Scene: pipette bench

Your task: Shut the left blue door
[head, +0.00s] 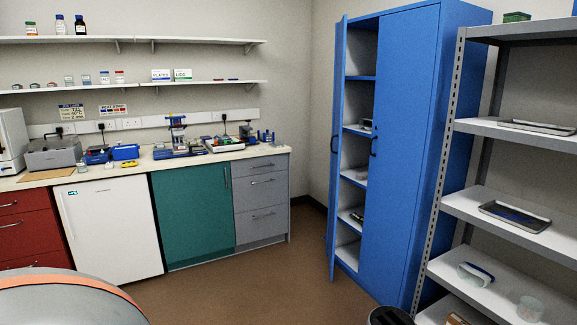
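A tall blue cabinet (404,150) stands in the corner at the right of the middle in the head view. Its left blue door (338,150) stands open, swung out toward me and seen nearly edge-on, with a dark handle on it. Its right door (408,160) is closed, with a dark handle at its left edge. Shelves with a few small items show in the gap between the doors. Neither of my grippers is in view, so I cannot see whether they are open or shut.
A grey metal rack (455,130) with trays stands close to the cabinet's right. A bench (200,155) with lab equipment, a white fridge (112,230) and a teal cupboard (193,212) lines the left wall. The brown floor (260,285) before the cabinet is mostly clear. A dark round object (388,316) shows at the bottom.

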